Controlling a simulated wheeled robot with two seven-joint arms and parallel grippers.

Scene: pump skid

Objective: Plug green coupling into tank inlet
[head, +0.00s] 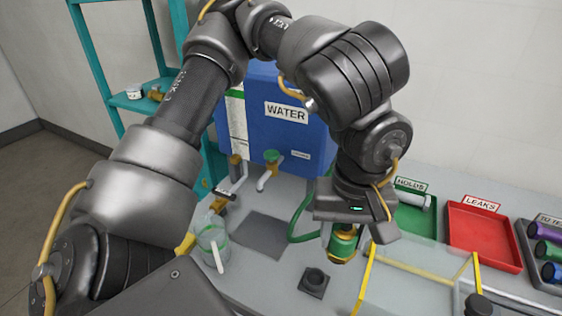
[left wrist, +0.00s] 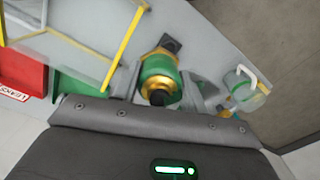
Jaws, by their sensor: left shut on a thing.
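My left gripper (head: 352,228) is shut on the green coupling (head: 342,244), a green cylinder with brass-coloured ends. The coupling hangs below the fingers, above the grey bench. In the left wrist view the coupling (left wrist: 158,82) sits between the two fingers (left wrist: 160,92). A green hose (head: 300,222) curves up behind it toward the tank. The blue WATER tank (head: 262,135) stands at the back, partly hidden by my arm. A green-topped fitting (head: 271,158) on a white pipe and a brass fitting (head: 235,161) stand at its lower front; the inlet's identity is unclear. My right gripper is not seen.
A black square socket block (head: 314,282) stands on the bench near the coupling. A yellow-edged clear guard (head: 415,270) stands to its right. A clear jar (head: 213,240) is at left. Green (head: 414,222) and red (head: 482,238) trays lie at right. A dark mat (head: 260,236) lies mid-bench.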

